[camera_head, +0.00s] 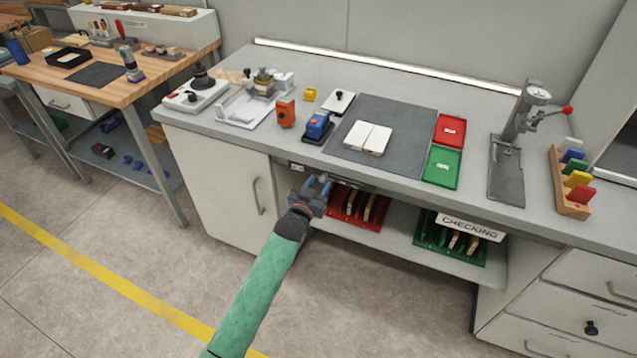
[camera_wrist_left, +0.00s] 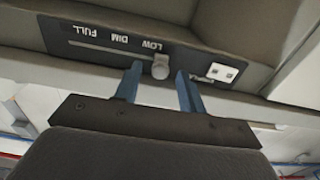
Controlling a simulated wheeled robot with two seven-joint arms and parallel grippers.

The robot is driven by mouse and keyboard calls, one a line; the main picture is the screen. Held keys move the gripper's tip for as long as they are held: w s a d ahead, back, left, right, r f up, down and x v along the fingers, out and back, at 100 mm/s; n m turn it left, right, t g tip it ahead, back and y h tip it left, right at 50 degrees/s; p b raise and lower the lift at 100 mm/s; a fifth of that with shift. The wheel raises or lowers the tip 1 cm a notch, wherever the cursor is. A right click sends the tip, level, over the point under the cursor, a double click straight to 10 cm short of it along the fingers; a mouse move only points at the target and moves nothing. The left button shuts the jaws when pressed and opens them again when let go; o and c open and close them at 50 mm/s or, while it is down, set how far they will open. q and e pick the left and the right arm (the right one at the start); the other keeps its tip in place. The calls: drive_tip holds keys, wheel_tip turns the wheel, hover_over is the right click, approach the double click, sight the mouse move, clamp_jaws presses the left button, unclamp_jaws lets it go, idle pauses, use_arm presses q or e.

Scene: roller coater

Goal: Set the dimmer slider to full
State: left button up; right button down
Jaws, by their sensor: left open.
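The dimmer panel (camera_wrist_left: 85,38) is a dark strip under the bench's front edge, its FULL, DIM and LOW labels upside down in the left wrist view. My right gripper is out of view.
A white socket plate (camera_wrist_left: 222,72) is right of the knob. The bench top (camera_head: 395,80) carries a grey mat (camera_head: 400,115), red (camera_head: 450,130) and green (camera_head: 442,167) trays and a press stand (camera_head: 507,170). Below, a shelf holds a red rack (camera_head: 350,218) and a green rack (camera_head: 435,240).

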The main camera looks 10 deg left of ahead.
sight(363, 184)
use_arm(q)
drive_tip(key=shift+w, duration=0.1)
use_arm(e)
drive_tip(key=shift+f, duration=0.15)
